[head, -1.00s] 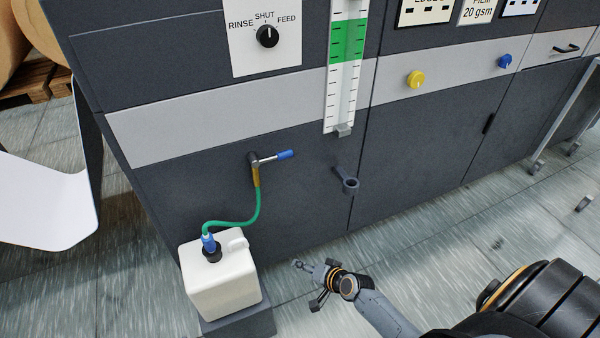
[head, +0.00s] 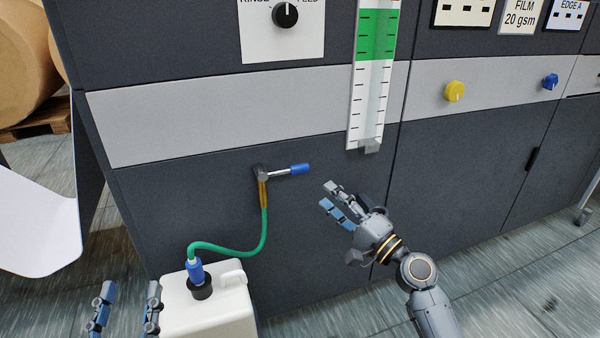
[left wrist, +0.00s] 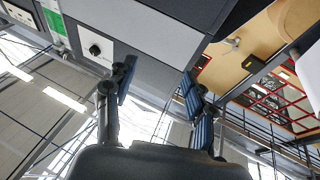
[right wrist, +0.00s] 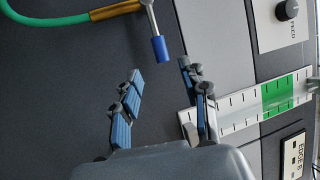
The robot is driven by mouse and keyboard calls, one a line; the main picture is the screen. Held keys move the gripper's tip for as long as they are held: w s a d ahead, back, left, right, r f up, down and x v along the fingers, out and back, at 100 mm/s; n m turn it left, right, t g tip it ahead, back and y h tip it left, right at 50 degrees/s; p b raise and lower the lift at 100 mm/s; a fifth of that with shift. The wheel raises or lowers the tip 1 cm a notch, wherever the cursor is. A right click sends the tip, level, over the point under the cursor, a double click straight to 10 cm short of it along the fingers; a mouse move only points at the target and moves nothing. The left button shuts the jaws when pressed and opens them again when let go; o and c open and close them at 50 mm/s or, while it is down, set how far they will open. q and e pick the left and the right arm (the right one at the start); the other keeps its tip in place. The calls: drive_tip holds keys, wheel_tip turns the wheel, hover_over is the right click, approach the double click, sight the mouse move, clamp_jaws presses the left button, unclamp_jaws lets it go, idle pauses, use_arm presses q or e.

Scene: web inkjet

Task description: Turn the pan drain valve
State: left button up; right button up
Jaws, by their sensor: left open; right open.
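The pan drain valve (head: 262,173) sits on the dark cabinet front, with a lever ending in a blue handle (head: 299,169) that points right. A brass spout and green hose (head: 262,235) run down from it to a white jug (head: 212,308). My right gripper (head: 333,197) is open and empty, just right of and slightly below the blue handle, apart from it. In the right wrist view the blue handle (right wrist: 160,48) lies ahead of the fingers, roughly between them. My left gripper (head: 124,302) is open and empty at the lower left, beside the jug.
A level gauge (head: 371,90) with a green band hangs above and right of the valve, close to my right gripper. A selector knob (head: 285,14) is higher up. Yellow (head: 454,92) and blue (head: 550,81) knobs are further right. A white panel (head: 35,225) stands at left.

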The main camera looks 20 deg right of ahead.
sight(301, 172)
drive_tip(key=x, duration=1.1)
drive_tip(key=shift+p, duration=0.3)
drive_tip(key=shift+w+a+r, duration=0.1)
drive_tip(key=shift+w+a, duration=0.1)
drive_tip(key=shift+w, duration=0.15)
use_arm(q)
drive_tip(key=f+g, duration=0.2)
drive_tip(key=f, duration=0.1)
drive_tip(key=shift+w+a, duration=0.15)
drive_tip(key=shift+w, duration=0.15)
use_arm(e)
clamp_jaws()
